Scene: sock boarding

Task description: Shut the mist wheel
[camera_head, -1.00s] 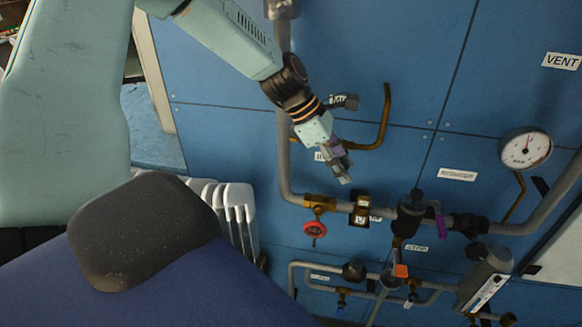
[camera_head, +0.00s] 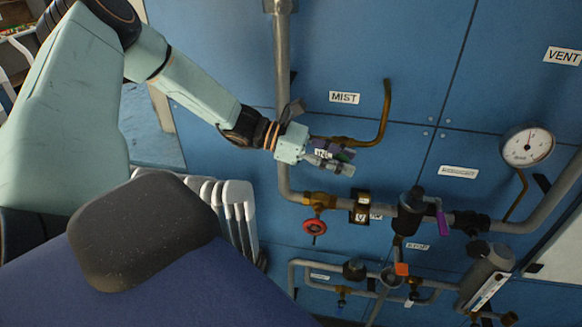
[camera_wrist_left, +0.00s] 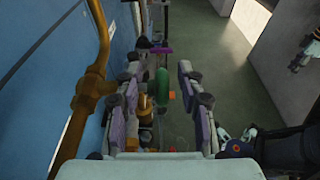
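A green wheel (camera_wrist_left: 161,86) shows between the two fingers of my left gripper in the left wrist view. In the head view only a green sliver (camera_head: 344,155) of it shows behind the fingers. It sits by a bent brass pipe (camera_head: 384,112), below the MIST label (camera_head: 346,97). My left gripper (camera_head: 338,159) points right in the head view. In the left wrist view the gripper (camera_wrist_left: 158,92) has its fingers apart, on either side of the green wheel. Whether they touch it I cannot tell.
A red wheel (camera_head: 315,227) on a brass valve is below the gripper. A grey vertical pipe (camera_head: 283,90) runs behind my wrist. A gauge (camera_head: 527,147) is at the right. The brass pipe (camera_wrist_left: 93,85) stands close left of the fingers in the wrist view.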

